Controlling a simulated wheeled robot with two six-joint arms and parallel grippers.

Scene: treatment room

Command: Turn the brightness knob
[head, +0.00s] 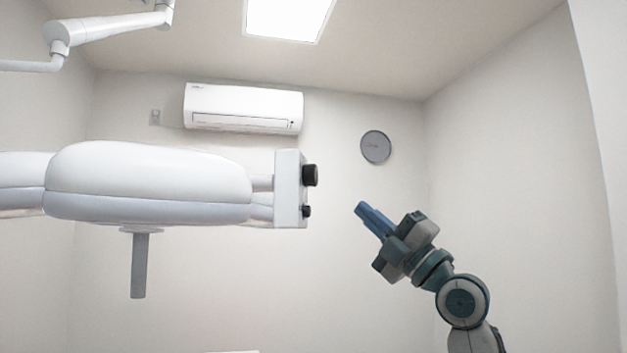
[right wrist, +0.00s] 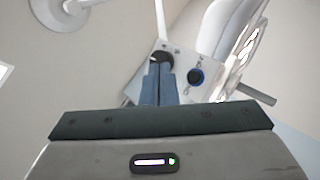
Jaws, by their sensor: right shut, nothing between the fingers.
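A white control box (head: 290,188) sits on the end of the surgical lamp head (head: 150,180). It carries a larger black upper knob (head: 310,175) and a smaller black lower knob (head: 306,211). I cannot tell from labels which knob sets brightness. My right gripper (head: 361,209) is shut and empty, right of the box and apart from both knobs, its blue fingers pointing up-left. In the right wrist view the fingertips (right wrist: 158,72) overlap part of a black knob (right wrist: 162,57). A knob with a blue ring (right wrist: 195,76) shows to their right. My left gripper is not in view.
A grey handle (head: 139,265) hangs below the lamp head. A jointed white arm (head: 105,28) reaches in at the top left. The space between my gripper and the box is clear.

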